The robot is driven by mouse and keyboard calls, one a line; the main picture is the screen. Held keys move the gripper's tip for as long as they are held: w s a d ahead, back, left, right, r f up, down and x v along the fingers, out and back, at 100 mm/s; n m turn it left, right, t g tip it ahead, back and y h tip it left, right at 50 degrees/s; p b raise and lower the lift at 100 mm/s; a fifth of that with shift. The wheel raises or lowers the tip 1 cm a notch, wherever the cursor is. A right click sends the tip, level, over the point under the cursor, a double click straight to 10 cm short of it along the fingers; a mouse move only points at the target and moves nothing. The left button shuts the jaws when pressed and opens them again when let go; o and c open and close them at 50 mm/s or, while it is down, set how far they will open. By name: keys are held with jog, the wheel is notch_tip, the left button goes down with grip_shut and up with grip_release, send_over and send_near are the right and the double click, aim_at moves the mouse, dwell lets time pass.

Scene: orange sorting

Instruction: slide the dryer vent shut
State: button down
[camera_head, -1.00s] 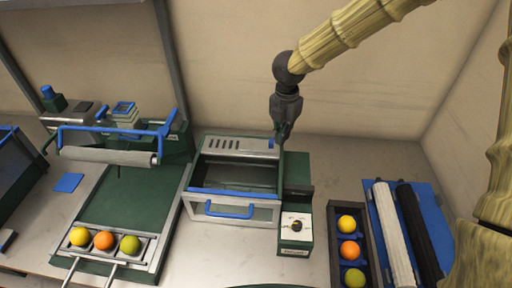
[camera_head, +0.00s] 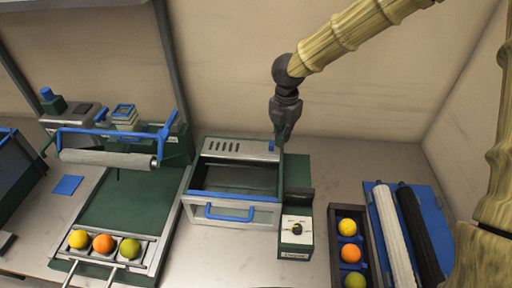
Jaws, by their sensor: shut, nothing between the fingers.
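The dryer (camera_head: 235,213) is a box with a green interior, a clear front and a blue handle (camera_head: 229,212). Its vent (camera_head: 224,147) is a row of dark slots in the light top panel at the back; the slots show dark. A small blue tab (camera_head: 271,146) sits at the right end of that panel. My gripper (camera_head: 281,146) is shut and empty, pointing down right beside the blue tab. I cannot tell whether it touches the tab. A dial (camera_head: 297,228) is on the green housing to the right.
To the left is a green conveyor (camera_head: 131,205) with a roller (camera_head: 106,158) and a tray of fruit. To the right stand a dark fruit rack (camera_head: 366,220) and a blue mat (camera_head: 436,232) with two rolls. The back wall is close behind my gripper.

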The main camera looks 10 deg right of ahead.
aim_at(245, 148)
jog(key=shift+f, duration=0.15)
dwell(0.3)
jog(key=shift+f+b, duration=0.55)
jog(key=shift+f, duration=0.45)
jog(key=shift+f, duration=0.15)
jog(key=shift+w+a+p, duration=0.2)
jog(key=shift+w+a, duration=0.35)
jog(key=shift+a, duration=1.3)
jog(key=shift+w+a+p, duration=0.15)
jog(key=shift+w+a, duration=0.4)
jog(key=shift+a, duration=1.3)
jog(key=shift+w+a+p, duration=0.2)
jog(key=shift+w+a, duration=0.35)
jog(key=shift+a, duration=1.3)
notch_tip(245, 148, up, 7)
jog(key=d+p, duration=0.1)
jog(key=p, duration=0.4)
jog(key=shift+s, duration=0.2)
